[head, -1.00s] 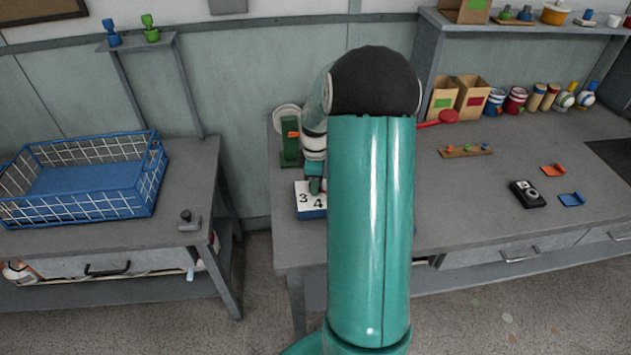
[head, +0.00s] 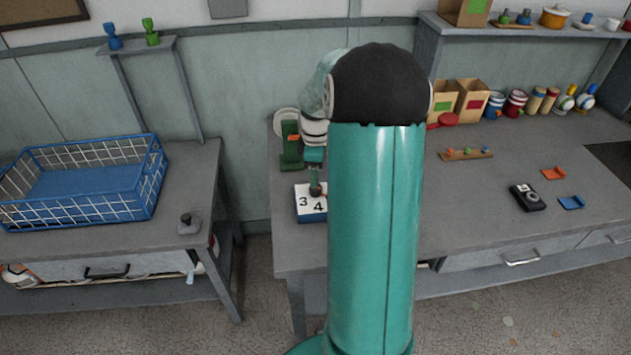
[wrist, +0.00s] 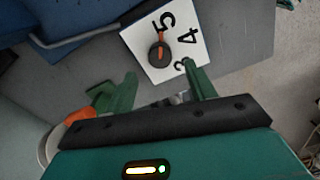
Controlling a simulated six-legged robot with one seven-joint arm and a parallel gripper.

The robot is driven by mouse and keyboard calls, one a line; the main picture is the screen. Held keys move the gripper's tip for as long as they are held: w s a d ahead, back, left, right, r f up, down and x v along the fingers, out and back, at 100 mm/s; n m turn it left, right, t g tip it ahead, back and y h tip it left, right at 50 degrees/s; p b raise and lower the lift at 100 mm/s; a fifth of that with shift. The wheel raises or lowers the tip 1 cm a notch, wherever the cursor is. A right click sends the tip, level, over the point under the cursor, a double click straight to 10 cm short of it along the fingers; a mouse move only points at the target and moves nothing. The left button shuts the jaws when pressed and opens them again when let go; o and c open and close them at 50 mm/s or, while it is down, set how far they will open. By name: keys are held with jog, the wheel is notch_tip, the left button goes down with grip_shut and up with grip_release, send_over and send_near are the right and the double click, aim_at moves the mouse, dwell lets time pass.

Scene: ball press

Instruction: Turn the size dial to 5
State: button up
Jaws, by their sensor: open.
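The size dial's white plate (wrist: 143,36) shows 3, 4 and 5 in the wrist view. Its round dark knob (wrist: 154,53) carries an orange mark whose upper end points towards the 5. In the head view, the plate (head: 303,214) tops a blue block at the bench's left end, and the 5 cannot be made out. My gripper (wrist: 155,90) is open, its green fingers spread and empty, apart from the knob in the wrist view. In the head view, my gripper (head: 314,168) is just above and behind the knob (head: 316,188). My arm hides the bench right of the dial.
A green press-like stand (head: 291,148) stands close behind the dial. A blue wire basket (head: 85,205) and a small grey knobbed piece (head: 188,222) are on the left table, across a gap. A black camera-like box (head: 528,197) lies on the right bench.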

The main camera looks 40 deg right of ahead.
notch_tip(320, 180, up, 8)
jog(key=shift+r, duration=0.15)
jog(key=shift+s, duration=0.1)
dwell(0.6)
